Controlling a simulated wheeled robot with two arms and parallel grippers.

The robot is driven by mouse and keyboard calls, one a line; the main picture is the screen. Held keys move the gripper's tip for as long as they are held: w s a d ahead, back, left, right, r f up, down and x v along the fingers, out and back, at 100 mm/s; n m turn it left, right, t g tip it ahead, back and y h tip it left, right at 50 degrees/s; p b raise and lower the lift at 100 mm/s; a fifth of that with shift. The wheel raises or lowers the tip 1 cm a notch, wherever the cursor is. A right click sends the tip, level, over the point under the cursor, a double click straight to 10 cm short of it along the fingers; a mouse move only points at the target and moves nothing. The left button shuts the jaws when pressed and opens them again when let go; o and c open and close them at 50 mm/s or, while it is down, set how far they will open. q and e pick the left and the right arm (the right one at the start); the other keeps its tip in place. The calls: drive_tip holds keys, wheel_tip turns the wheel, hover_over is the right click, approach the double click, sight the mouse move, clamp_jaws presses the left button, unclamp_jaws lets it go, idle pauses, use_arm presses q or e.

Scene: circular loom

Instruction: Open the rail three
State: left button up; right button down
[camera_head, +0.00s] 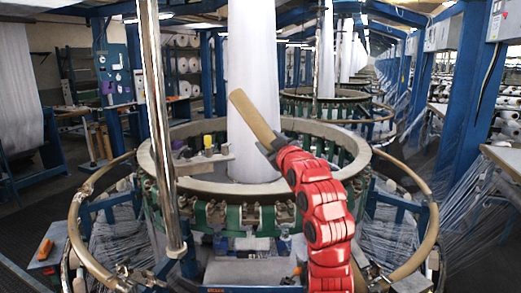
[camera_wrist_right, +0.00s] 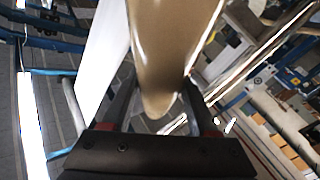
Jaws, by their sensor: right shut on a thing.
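My right gripper (camera_head: 272,146) is at the end of the red right arm, in front of the loom's white fabric column. It is shut on a tan rail (camera_head: 252,115), which sticks up and to the left from the jaws, tilted. In the right wrist view the rail (camera_wrist_right: 168,45) lies between the two dark fingers of the gripper (camera_wrist_right: 162,95). Two other tan curved rails flank the loom, one at the left (camera_head: 82,240) and one at the right (camera_head: 431,225). No numbers on the rails are readable. My left gripper is not in view.
The loom ring (camera_head: 160,160) with green parts stands around the white fabric column (camera_head: 253,60). A shiny vertical pole (camera_head: 157,110) rises at the left. Small yellow and purple items sit on a shelf (camera_head: 205,160). Blue posts (camera_head: 470,110) and threads are at the right.

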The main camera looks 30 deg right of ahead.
drive_tip(key=shift+f, duration=0.1)
drive_tip(key=shift+c, duration=0.9)
unclamp_jaws()
drive_tip(key=shift+d, duration=0.15)
drive_tip(key=shift+s+b, duration=0.3)
drive_tip(key=shift+s, duration=0.15)
drive_tip(key=s+a+b, duration=0.2)
drive_tip(key=s+b, duration=0.3)
drive_tip(key=s, duration=1.1)
drive_tip(key=shift+s+a+f+b, duration=0.15)
drive_tip(key=shift+a+f+b, duration=0.2)
drive_tip(key=shift+a+b, duration=0.05)
